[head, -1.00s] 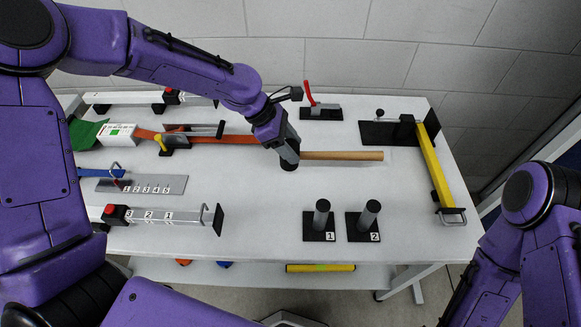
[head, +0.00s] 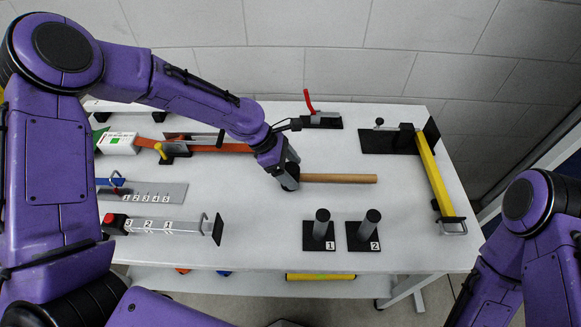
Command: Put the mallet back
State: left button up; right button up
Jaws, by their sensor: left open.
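The mallet's pale wooden handle (head: 340,178) points right, level and low over the bare middle of the white table. My left gripper (head: 290,180) is open at the handle's left end. Its fingers and a dark part there overlap, so the mallet's head is hidden or cannot be told apart from them. My right gripper is out of view; only part of that arm shows at the lower right.
A red-levered clamp (head: 318,119) stands behind. A yellow bar (head: 433,172) with a black bracket is at the right. Numbered grey fixtures (head: 160,226), a white box (head: 118,143) and an orange strip (head: 225,149) fill the left. A lower shelf holds a yellow tube (head: 320,277).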

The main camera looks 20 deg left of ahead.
pick_arm(q)
jog(key=v, duration=1.2)
jog(key=shift+b, duration=0.3)
